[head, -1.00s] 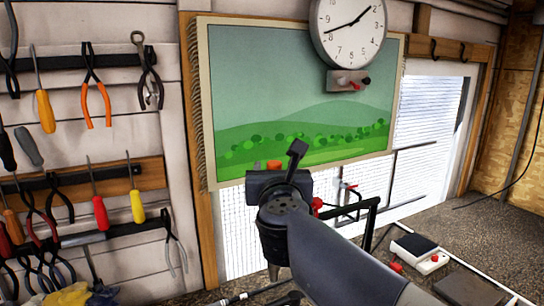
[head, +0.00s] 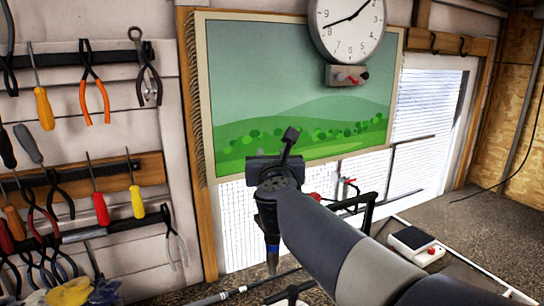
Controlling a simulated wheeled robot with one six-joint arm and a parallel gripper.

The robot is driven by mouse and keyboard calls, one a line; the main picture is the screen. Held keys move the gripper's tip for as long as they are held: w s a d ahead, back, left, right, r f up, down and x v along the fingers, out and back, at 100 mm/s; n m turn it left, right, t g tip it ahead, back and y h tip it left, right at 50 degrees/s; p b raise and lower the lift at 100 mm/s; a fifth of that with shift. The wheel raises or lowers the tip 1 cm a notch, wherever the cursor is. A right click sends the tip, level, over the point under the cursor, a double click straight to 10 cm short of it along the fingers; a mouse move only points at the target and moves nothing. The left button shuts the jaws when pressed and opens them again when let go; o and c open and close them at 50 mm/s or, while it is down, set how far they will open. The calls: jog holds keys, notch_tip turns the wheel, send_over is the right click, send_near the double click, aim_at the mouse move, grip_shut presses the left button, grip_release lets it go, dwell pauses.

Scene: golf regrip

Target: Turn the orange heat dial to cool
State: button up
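My gripper (head: 272,170) is seen from behind at the end of my arm, in front of the lower edge of the landscape poster. Its fingertips are hidden, so I cannot tell whether it is open or shut. No orange heat dial shows clearly. A dark blue and black part with a small orange-red band (head: 272,239) and a narrow tip pointing down shows just below my wrist. I cannot tell whether it is held or stands behind.
A clock (head: 347,28) hangs above a small grey box (head: 347,76) with red and dark knobs. Hand tools hang on the left wall. A dark frame (head: 362,207) stands right of my wrist.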

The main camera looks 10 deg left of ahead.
jog(key=c, duration=0.6)
jog(key=shift+f+y+b, duration=0.1)
jog(key=shift+y+b, duration=0.2)
jog(key=shift+b, duration=0.2)
jog(key=shift+n+g+y+b, duration=0.4)
jog(key=shift+n+y+b, duration=0.3)
jog(key=shift+n+y, duration=0.15)
jog(key=n+y+b, duration=0.1)
jog(key=n+g+y+b, duration=0.1)
jog(key=y, duration=0.1)
jog(key=shift+a+g, duration=0.2)
jog(key=shift+g, duration=0.1)
jog(key=n+g+y, duration=0.2)
jog(key=y, duration=0.1)
jog(key=shift+s+a+n+b, duration=0.15)
jog(key=shift+n+b, duration=0.1)
jog(key=shift+b, duration=0.15)
jog(key=shift+s+a+n+g+y, duration=0.1)
jog(key=shift+n+g+y, duration=0.5)
jog(key=shift+g, duration=0.25)
jog(key=shift+s+a+n+g+y, duration=0.1)
jog(key=shift+n+g+y, duration=0.5)
jog(key=shift+g, duration=0.55)
